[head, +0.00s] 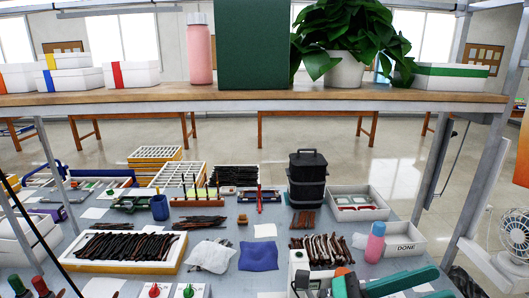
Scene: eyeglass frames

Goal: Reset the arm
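I cannot make out my arm or the fingers of my gripper in the head view. A teal, orange and dark shape (400,281) fills the lower right edge, and I cannot tell what it is. Below the shelf is a grey worktable (200,268). On it, a white tray (82,267) holds many dark eyeglass pieces. More dark and brown pieces (320,248) lie in a pile right of centre.
A wooden shelf (240,97) crosses above the table, with a pink bottle (200,55), green board (252,45) and potted plant (345,68). A black bin (307,180), blue cloth (258,257), pink bottle on the table (375,245) and DONE tray (404,246) crowd the table.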

